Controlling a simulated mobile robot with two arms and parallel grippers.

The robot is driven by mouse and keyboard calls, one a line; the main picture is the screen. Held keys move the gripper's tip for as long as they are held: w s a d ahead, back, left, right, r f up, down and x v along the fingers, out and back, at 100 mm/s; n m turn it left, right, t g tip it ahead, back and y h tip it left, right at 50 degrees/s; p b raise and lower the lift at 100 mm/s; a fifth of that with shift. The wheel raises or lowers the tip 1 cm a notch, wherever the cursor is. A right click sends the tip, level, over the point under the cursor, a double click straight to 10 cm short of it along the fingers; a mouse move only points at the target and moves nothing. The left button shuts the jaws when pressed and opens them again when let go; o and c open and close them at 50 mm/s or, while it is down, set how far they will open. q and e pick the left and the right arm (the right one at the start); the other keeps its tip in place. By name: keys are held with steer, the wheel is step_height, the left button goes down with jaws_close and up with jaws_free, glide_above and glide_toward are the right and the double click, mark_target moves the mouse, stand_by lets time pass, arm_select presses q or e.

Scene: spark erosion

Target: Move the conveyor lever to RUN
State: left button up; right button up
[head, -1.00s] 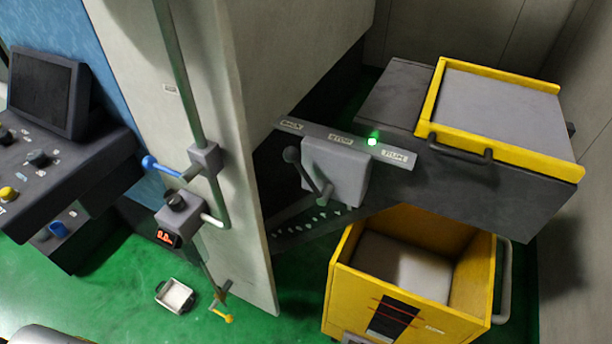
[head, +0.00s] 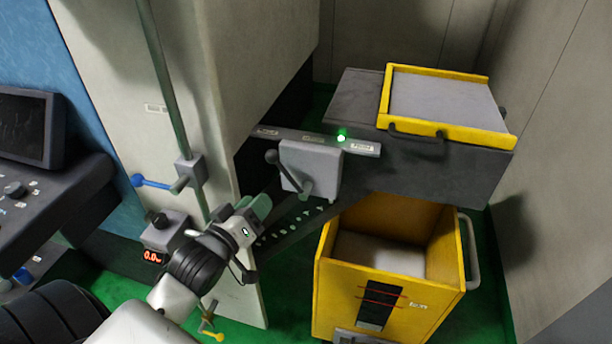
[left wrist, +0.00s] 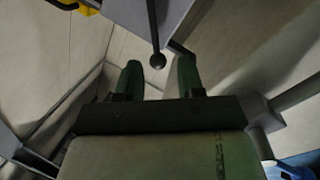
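The conveyor lever (head: 271,157) is a dark rod with a round black knob. It leans up and left from its pivot on a grey box (head: 313,163), on the side away from the RUN label (head: 361,147) at the right end of the label strip. My left gripper (head: 256,207) is below and left of the knob in the head view, apart from it. In the left wrist view, my left gripper (left wrist: 158,80) has its two green fingers apart with nothing held. The lever knob (left wrist: 157,61) appears beyond the gap between the fingertips. My right gripper is not in view.
A green lamp (head: 341,138) glows on the label strip. A yellow bin (head: 340,292) stands below the conveyor. A tall pale panel (head: 125,95) with a vertical rod, a blue-handled lever (head: 150,182) and a red-digit display (head: 152,256) is close to my left arm.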

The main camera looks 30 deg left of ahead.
mark_target(285, 172)
arm_select(q)
steer(key=w+p, duration=0.1)
steer(key=w, duration=0.2)
steer(key=w+p, duration=0.1)
steer(key=w, duration=0.7)
steer(key=shift+d+r+p, duration=0.2)
steer(key=shift+r+p, duration=0.15)
steer(key=shift+p, duration=0.05)
jaws_close()
